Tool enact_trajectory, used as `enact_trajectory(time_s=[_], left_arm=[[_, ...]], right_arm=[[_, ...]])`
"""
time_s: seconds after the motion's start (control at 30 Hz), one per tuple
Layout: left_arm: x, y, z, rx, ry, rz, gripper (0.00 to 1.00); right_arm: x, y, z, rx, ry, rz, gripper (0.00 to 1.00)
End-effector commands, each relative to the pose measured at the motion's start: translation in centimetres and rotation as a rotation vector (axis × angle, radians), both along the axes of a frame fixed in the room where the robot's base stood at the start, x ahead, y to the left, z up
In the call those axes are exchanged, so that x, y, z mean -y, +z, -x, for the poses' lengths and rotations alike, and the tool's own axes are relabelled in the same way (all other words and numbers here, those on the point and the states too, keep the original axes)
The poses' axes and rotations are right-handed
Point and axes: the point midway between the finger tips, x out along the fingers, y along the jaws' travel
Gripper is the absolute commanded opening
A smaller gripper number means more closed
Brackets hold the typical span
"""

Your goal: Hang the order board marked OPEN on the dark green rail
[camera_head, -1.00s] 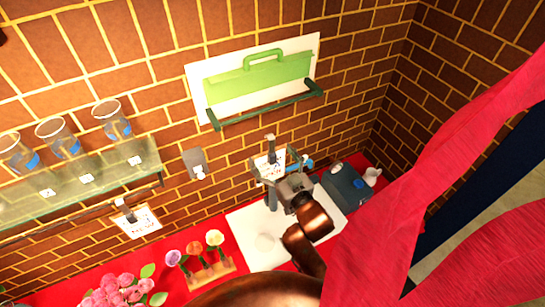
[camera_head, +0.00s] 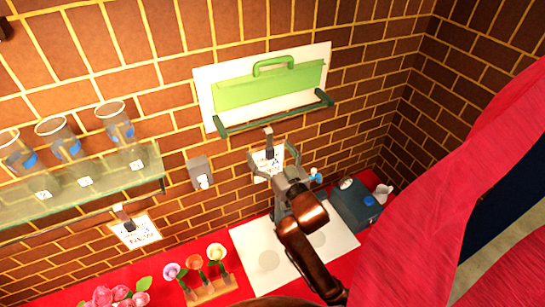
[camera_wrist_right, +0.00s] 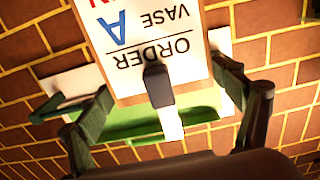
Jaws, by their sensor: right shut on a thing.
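The dark green rail (camera_head: 275,112) is fixed to the brick wall, sloping up to the right. My right gripper (camera_head: 271,156) is just below it in the head view, with its fingers on either side of a small white order board (camera_head: 265,164) with a dark clip at its top. In the right wrist view the board (camera_wrist_right: 160,40) appears upside down, reading ORDER, VASE and a blue A. Its red word is cut off at the frame edge, so I cannot read it whole. The right gripper (camera_wrist_right: 165,110) is shut on the board. The left gripper is not in view.
A light green panel (camera_head: 265,86) with a handle stands before a white backing (camera_head: 205,90) above the rail. Another order board (camera_head: 137,233) hangs under the glass shelf (camera_head: 90,196) at left. A blue-grey box (camera_head: 352,207) stands on the red counter (camera_head: 235,247).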

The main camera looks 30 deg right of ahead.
Motion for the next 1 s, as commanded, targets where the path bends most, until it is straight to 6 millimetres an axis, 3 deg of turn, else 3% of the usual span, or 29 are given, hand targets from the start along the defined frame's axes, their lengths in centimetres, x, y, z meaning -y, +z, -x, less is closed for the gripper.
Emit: enact_trajectory(time_s=[1.0], left_arm=[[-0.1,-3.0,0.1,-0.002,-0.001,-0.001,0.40]], right_arm=[[0.4,-0.1,-7.8,0.002,0.000,0.001,0.44]])
